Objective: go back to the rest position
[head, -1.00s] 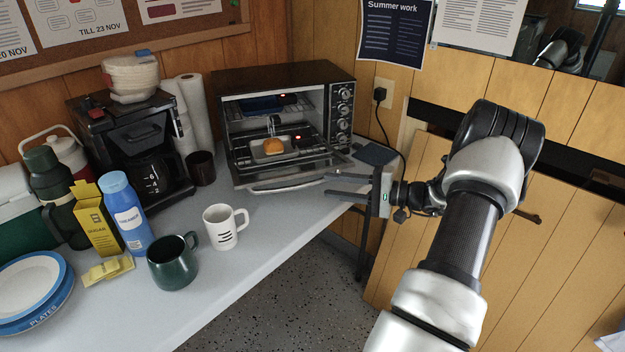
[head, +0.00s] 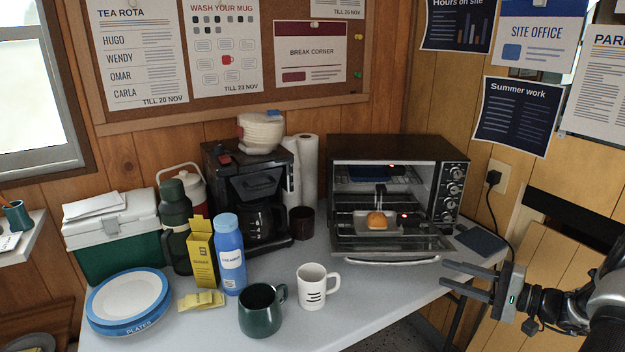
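My gripper (head: 470,281) is at the right of the head view, in front of the table's right end. Its two dark fingers point left and are spread apart, with nothing between them. The toaster oven (head: 393,147) stands at the back right of the table with its door down. A bun (head: 377,221) lies on a tray inside its opening, left of and beyond my gripper. The fingers look apart from the oven.
The table (head: 379,301) holds a white mug (head: 312,287), a green mug (head: 261,311), a blue bottle (head: 229,254), plates (head: 127,299) and a coffee maker (head: 246,195). A dark pad (head: 480,240) lies right of the oven. Open floor shows below the table's right end.

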